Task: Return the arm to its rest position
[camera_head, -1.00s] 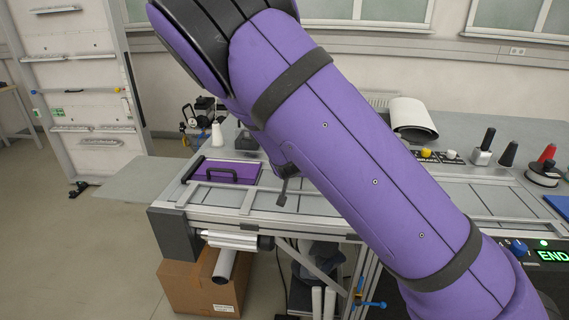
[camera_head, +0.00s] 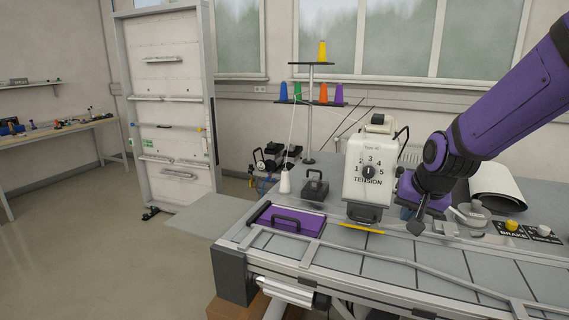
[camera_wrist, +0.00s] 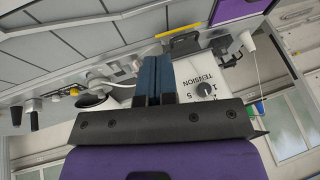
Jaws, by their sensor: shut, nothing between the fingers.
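My purple arm (camera_head: 520,95) reaches in from the right edge of the head view, and its wrist bends downward. My gripper (camera_head: 416,226) hangs at its end above the grey table, just right of the white tension unit. In the wrist view my gripper's two dark blue fingers (camera_wrist: 153,80) lie side by side, shut with nothing between them. The white tension unit (camera_head: 355,190), with a dial, stands close beside the gripper; in the wrist view it shows (camera_wrist: 192,72) just right of the fingers. I cannot tell the exact gap between them.
A spool stand (camera_head: 309,110) rises behind. A white roll (camera_head: 498,190) lies at the right. Open floor is at the left.

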